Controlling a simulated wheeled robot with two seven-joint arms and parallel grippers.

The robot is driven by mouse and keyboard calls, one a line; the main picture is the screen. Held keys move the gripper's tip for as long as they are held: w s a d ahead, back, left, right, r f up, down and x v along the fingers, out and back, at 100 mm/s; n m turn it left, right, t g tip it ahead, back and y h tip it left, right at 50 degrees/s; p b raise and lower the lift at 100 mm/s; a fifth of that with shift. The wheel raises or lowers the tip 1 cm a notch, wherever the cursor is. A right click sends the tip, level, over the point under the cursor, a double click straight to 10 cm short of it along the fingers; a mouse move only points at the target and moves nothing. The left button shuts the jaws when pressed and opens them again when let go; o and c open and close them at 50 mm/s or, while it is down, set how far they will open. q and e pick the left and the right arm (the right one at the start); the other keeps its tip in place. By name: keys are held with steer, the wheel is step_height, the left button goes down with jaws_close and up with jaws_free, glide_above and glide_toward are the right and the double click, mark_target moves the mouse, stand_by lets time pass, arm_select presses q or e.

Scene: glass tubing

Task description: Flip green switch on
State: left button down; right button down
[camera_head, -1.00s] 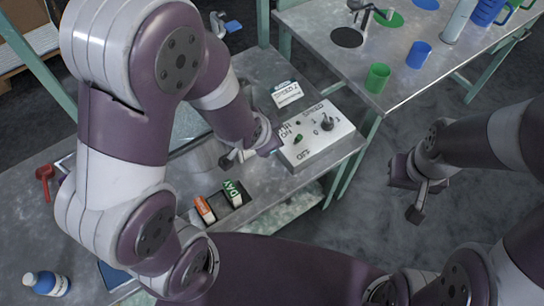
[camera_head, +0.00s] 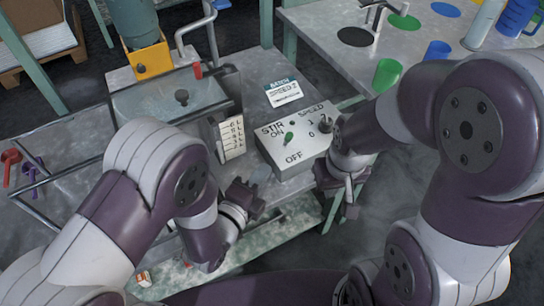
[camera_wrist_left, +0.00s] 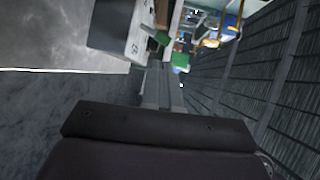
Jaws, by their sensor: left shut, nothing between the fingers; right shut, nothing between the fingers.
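A pale control box (camera_head: 268,152) sits near the bench's right edge in the head view. Its green switch (camera_head: 288,138) is a small lever between the words ON and OFF; I cannot tell clearly which way it leans. My left gripper (camera_head: 254,197) is shut and empty, in front of the box and apart from it. In the left wrist view its shut fingers (camera_wrist_left: 163,95) point up the picture, with a pale box at upper left. My right gripper (camera_head: 350,200) is shut and empty, at the box's right side near the dark speed knob (camera_head: 326,123); contact is unclear.
Another table (camera_head: 330,20) at the back right holds a green cup (camera_head: 387,75) and blue cups. A floor gap separates the tables.

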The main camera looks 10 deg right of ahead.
mark_target(286, 140)
arm_select(q)
steer(key=b+x, duration=0.1)
steer(key=x, duration=0.8)
steer(key=shift+w+d, duration=0.15)
steer(key=shift+w+r+n+p, duration=0.15)
steer(key=shift+n+p, duration=0.15)
steer(key=shift+p, duration=0.2)
